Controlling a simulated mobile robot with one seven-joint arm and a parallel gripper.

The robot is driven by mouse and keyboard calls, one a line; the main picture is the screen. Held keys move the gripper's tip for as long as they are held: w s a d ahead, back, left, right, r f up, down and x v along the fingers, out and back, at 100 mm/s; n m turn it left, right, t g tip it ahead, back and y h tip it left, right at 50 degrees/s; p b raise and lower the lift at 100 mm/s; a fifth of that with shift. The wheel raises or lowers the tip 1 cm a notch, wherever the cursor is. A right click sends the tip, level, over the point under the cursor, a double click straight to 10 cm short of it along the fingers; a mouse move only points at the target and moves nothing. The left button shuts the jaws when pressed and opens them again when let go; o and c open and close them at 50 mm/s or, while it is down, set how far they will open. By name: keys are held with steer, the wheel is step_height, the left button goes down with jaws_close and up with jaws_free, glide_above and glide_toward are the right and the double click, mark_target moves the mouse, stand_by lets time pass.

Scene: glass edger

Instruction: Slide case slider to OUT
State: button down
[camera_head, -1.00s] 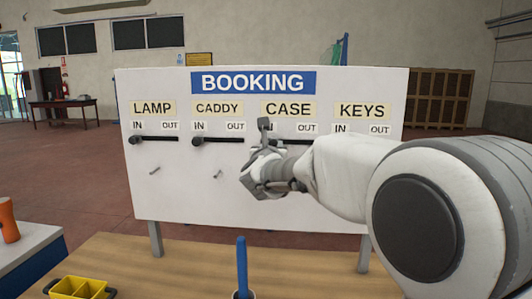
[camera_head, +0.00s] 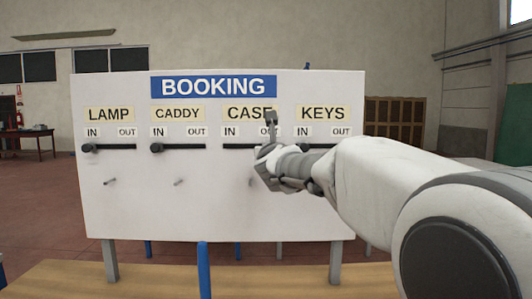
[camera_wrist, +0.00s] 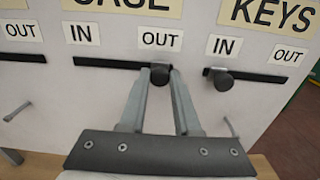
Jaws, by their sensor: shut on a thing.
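The booking board (camera_head: 220,215) stands upright with four labelled slots. The CASE slot (camera_wrist: 105,63) shows as a dark bar left of its knob in the wrist view. The case slider (camera_wrist: 160,74) is a dark round knob below the OUT label (camera_wrist: 160,39), at the slot's right end as far as I can see. My gripper (camera_wrist: 162,82) is shut on it, one finger on each side. In the head view my gripper (camera_head: 265,150) covers the knob and the right end of the CASE slot.
The KEYS slider (camera_wrist: 222,80) sits at its IN end, close right of my fingers. The LAMP knob (camera_head: 88,148) and CADDY knob (camera_head: 157,148) are at IN. Small pegs (camera_head: 178,182) stick out below the slots. A wooden table (camera_head: 150,280) lies in front.

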steer(key=shift+d, duration=0.2)
steer(key=c, duration=0.6)
jaws_free()
steer(key=shift+c, duration=0.2)
steer(key=s, duration=1.7)
steer(key=shift+s+a+b, duration=0.25)
steer(key=shift+a+b, duration=0.05)
steer(key=shift+b, duration=0.1)
